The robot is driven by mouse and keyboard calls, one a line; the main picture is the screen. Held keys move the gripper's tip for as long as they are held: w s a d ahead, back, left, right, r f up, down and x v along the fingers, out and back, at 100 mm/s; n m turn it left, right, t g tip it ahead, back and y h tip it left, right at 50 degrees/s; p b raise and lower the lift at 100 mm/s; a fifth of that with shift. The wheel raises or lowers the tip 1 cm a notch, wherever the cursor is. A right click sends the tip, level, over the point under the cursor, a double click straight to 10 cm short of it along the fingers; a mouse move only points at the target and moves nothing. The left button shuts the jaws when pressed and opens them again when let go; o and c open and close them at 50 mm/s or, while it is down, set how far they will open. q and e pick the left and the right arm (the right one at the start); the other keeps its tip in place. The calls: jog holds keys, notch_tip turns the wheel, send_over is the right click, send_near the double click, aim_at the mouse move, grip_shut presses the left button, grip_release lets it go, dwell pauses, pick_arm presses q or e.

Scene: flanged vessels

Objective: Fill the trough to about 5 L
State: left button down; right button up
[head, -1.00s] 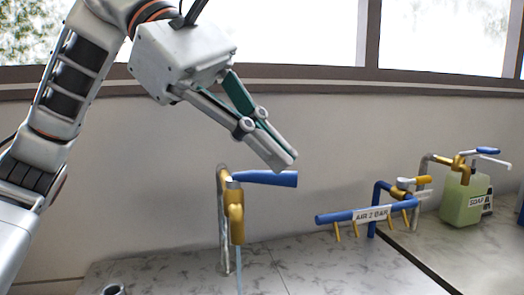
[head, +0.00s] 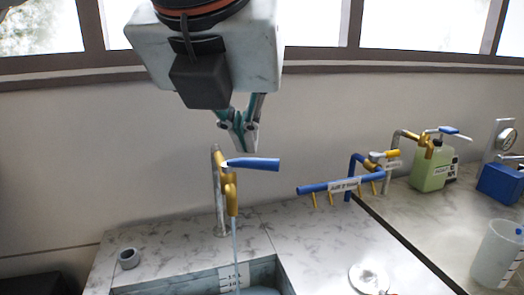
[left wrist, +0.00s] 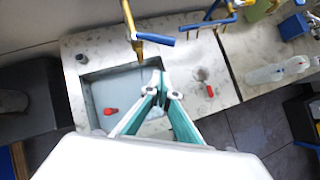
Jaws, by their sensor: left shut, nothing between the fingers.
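The trough (head: 190,280) is a basin sunk in the marble-look counter, with a marked scale plate (head: 233,278) whose figures I cannot read surely. Bluish water (left wrist: 108,86) stands in it. The brass tap (head: 232,198) has a blue lever (head: 252,164) pointing right, and a thin stream (head: 236,250) runs from its spout into the trough. My left gripper (head: 242,146) is shut and empty, just above and behind the lever in the picture; I cannot tell whether it touches. In the left wrist view its fingertips (left wrist: 160,74) show over the trough, apart from the lever. My right gripper is not in view.
A blue air manifold (head: 330,188) stands right of the tap, with a green soap container (head: 430,168) beyond. A clear jug (head: 497,255) is at the right. A red object (left wrist: 111,112) is in the trough. A round metal disc (head: 369,277) lies on the counter.

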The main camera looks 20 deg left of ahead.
aim_at(259, 161)
pick_arm(q)
jog(key=x, duration=0.4)
jog(key=w+p+x, duration=0.1)
jog(key=x, duration=0.3)
jog(key=r+x, duration=0.1)
jog(key=x, duration=0.3)
jog(key=shift+w+a, duration=0.15)
jog(key=shift+w, duration=0.15)
jog(key=shift+w+a+f+p, duration=0.1)
jog(key=shift+w+p, duration=0.2)
jog(key=shift+w, duration=0.25)
